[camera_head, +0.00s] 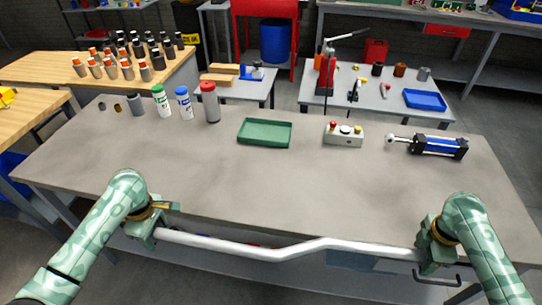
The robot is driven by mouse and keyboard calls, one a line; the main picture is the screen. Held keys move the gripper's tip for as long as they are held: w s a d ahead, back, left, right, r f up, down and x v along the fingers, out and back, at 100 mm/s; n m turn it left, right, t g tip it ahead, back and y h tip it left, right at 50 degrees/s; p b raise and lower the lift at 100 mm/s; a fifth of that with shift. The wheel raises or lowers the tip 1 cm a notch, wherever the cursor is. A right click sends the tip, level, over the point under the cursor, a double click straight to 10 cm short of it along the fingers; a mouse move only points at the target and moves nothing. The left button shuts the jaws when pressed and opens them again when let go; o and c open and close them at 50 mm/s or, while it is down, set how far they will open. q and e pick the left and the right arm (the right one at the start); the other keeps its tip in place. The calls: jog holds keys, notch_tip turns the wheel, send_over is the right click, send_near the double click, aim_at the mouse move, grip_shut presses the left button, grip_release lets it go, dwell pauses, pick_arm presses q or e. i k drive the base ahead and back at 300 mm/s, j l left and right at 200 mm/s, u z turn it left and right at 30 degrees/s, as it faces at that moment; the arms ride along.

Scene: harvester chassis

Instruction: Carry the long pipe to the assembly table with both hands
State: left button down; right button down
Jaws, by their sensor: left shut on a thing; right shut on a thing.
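The long pipe (270,252) is light grey with a bend near its middle. It spans between my two grippers along the front edge of the grey table (210,175). My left gripper (152,230) is shut on the pipe's left end. My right gripper (426,255) is shut on its right end. The pipe appears in front of the table's front side, and I cannot tell its exact height against the tabletop. The jaws' contact with the pipe is partly hidden by the gripper bodies. The pictures do not mark which table is the assembly table.
On the grey table stand several bottles (184,103), a green tray (265,133), a button box (343,134) and a blue-black cylinder (438,146). The tabletop's front half is clear. A wooden table (50,68) with many spray-can-like items stands back left; another grey table (385,101) stands behind.

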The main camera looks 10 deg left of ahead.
aim_at(375, 199)
jog(key=i+l, duration=0.15)
jog(key=l, duration=0.25)
jog(key=i+l, duration=0.15)
jog(key=l, duration=0.2)
jog(key=i+l, duration=0.15)
jog(key=l, duration=0.25)
jog(key=i+l, duration=0.2)
